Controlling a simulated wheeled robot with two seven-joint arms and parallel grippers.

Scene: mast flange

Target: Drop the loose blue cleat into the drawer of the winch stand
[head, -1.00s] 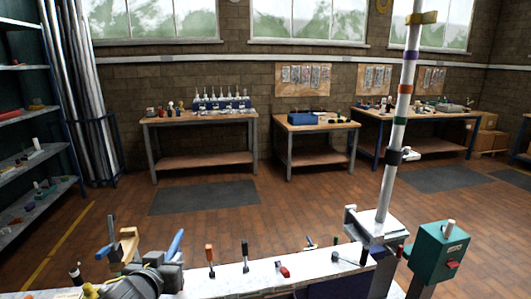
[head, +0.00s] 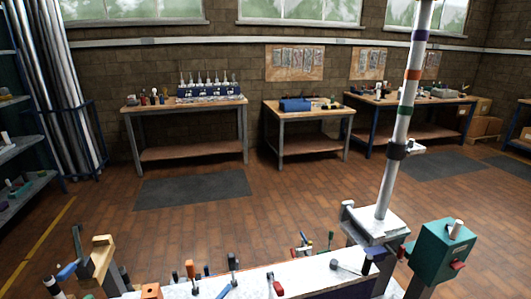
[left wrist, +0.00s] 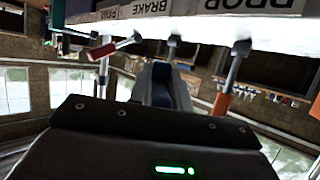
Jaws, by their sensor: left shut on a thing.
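My left gripper (left wrist: 165,88) shows in the left wrist view, with its jaws shut on a dark blue piece, the loose blue cleat (left wrist: 161,80). Only part of the cleat shows between the fingers. In the head view I cannot clearly make out the left gripper; a small blue bar (head: 229,289) shows low near the bench front, and I cannot tell if it is the cleat. I cannot make out the winch stand's drawer for certain. My right gripper is in neither view.
A white bench top (head: 315,272) holds upright tools and a red-handled tool (head: 278,287). A tall banded mast (head: 400,125) and a green box (head: 443,252) stand at right. A tan bracket (head: 103,257) is at left. The floor behind is open.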

